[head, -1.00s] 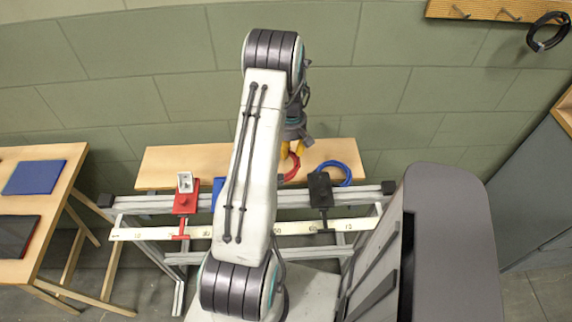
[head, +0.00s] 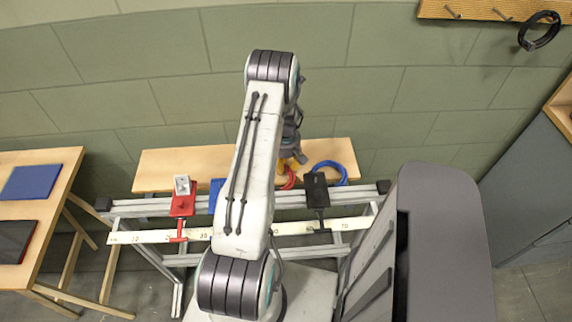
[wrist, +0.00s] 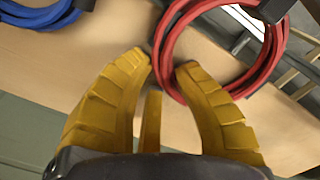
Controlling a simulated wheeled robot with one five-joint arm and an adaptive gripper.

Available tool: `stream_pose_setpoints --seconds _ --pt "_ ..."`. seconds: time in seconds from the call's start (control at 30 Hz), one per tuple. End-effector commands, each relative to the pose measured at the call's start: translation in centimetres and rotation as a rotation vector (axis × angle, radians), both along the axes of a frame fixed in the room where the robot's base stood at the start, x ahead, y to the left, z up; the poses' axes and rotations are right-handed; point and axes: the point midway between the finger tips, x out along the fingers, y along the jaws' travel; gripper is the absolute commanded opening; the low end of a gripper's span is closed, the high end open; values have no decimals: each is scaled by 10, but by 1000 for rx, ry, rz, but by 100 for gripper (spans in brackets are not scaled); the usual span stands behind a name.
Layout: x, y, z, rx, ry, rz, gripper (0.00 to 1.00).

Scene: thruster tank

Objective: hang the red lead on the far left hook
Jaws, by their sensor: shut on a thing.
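The red lead (wrist: 165,42) is a coiled ring, with one side between the yellow fingertips of my gripper (wrist: 166,68). In the head view my gripper (head: 293,163) is low over the back bench, with the red lead (head: 289,178) partly hidden behind my arm. The fingers are shut on the ring's near side; I cannot tell whether the coil still touches the bench. The hook board (head: 490,9) is on the wall at the top right. Its far left hook (head: 453,12) is bare, and so is the middle hook (head: 503,14). A black lead (head: 541,31) hangs on the right hook.
A blue lead (head: 331,172) lies on the wooden bench (head: 165,165), right of the red one. A metal rail frame (head: 345,196) with red and black clamps stands before the bench. A side table (head: 50,240) is at left, a grey cabinet (head: 530,185) at right.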

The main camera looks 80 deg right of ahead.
Motion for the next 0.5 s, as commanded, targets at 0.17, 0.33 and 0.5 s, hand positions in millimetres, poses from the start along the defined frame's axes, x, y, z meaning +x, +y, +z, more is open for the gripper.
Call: stream_pose_setpoints --seconds 0.17,0.33,0.5 --pt "0 0 0 1 0 0 42" --pt "0 0 0 1 0 0 48" --pt "0 0 0 1 0 0 48"
